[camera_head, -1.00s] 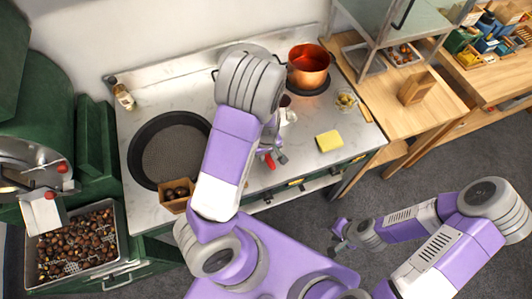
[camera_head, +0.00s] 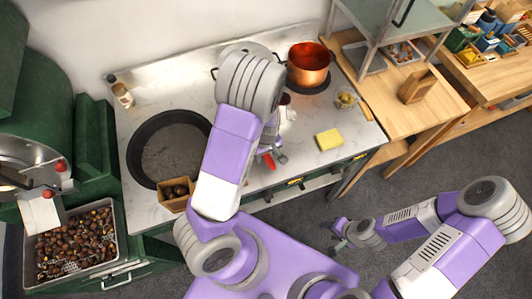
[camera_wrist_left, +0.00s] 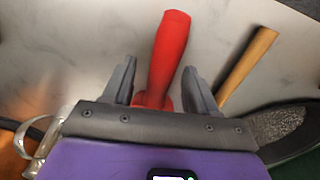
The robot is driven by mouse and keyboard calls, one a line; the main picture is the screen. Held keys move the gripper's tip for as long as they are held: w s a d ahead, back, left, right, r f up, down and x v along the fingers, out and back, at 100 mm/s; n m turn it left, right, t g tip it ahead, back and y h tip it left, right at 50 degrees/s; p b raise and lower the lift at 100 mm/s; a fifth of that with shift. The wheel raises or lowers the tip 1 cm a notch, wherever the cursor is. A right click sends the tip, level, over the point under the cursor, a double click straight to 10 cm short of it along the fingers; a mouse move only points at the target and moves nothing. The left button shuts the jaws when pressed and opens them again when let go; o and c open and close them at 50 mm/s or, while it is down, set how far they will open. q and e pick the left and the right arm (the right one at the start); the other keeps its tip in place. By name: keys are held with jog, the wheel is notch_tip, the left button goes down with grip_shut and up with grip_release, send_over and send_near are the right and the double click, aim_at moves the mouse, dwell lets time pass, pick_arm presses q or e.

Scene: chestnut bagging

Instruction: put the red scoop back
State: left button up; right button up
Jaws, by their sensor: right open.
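The red scoop (camera_head: 265,160) shows in the camera_head view as a small red part beside my left gripper (camera_head: 277,153), at the front of the counter. My forearm hides much of that area. In the left wrist view, the scoop's red handle (camera_wrist_left: 168,50) lies between the two fingers of my left gripper (camera_wrist_left: 160,78). The fingers are apart, with a gap visible on the handle's left side. The scoop's other end is hidden behind the gripper body. My right gripper (camera_head: 345,234) is open and empty, above the floor in front of the counter.
A dark round pan (camera_head: 133,160) and a small box (camera_head: 174,205) of chestnuts sit left of my arm. A copper pot (camera_head: 308,68), yellow sponge (camera_head: 328,140) and small jar (camera_head: 345,98) are to the right. A wooden handle (camera_wrist_left: 247,68) lies near the scoop.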

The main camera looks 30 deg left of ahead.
pick_arm(q)
jog(key=shift+r, duration=0.1)
notch_tip(320, 180, up, 7)
jog(key=shift+s+r+p, duration=0.1)
jog(key=shift+r+p, duration=0.1)
jog(key=shift+p, duration=0.95)
jog(key=shift+d, duration=0.1)
